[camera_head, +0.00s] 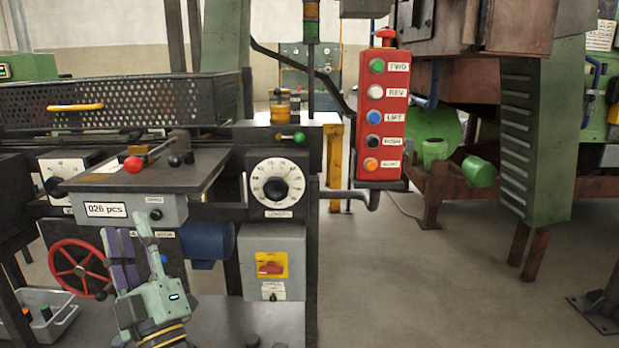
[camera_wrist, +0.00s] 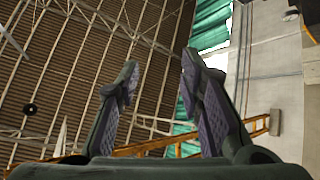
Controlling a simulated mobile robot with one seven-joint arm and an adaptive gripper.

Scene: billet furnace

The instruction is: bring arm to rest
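My gripper (camera_head: 125,229) is at the lower left in the head view, pointing up in front of the counter box marked "026 pcs" (camera_head: 130,208). In the wrist view my gripper (camera_wrist: 160,68) has its two fingers apart with nothing between them. Beyond them that view shows the ribbed ceiling (camera_wrist: 85,75), a green sheet (camera_wrist: 210,25) and a yellow beam (camera_wrist: 255,127). I cannot tell from the head view how far the gripper is from the box.
The red button panel (camera_head: 382,115) hangs right of centre. A dial (camera_head: 277,187), red handwheel (camera_head: 78,268), blue motor (camera_head: 207,243) and yellow-faced switch box (camera_head: 270,262) surround the bench. A grey bin (camera_head: 45,315) stands at lower left.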

